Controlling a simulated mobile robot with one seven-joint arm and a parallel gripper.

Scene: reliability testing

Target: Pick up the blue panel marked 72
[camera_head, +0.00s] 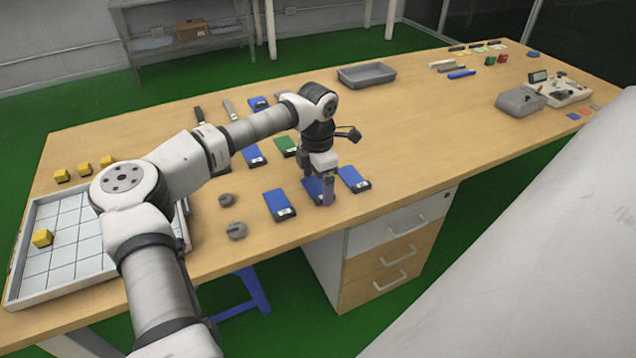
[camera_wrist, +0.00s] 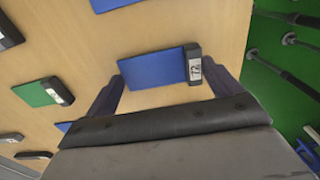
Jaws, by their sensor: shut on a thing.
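The blue panel marked 72 (camera_wrist: 152,70) lies between my fingers in the wrist view, its dark end block with the white 72 label toward the right. In the head view the same panel (camera_head: 311,187) is partly hidden behind my fingers. My gripper (camera_head: 327,198) points down over the table and is shut on this panel. In the wrist view my gripper (camera_wrist: 166,78) has one finger at each side of the panel. The panel is at or very near the tabletop; I cannot tell whether it is lifted.
A green panel (camera_head: 286,146) lies behind. Grey round parts (camera_head: 236,231) and a white gridded tray (camera_head: 75,262) are at left. A grey bin (camera_head: 367,76) is farther back.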

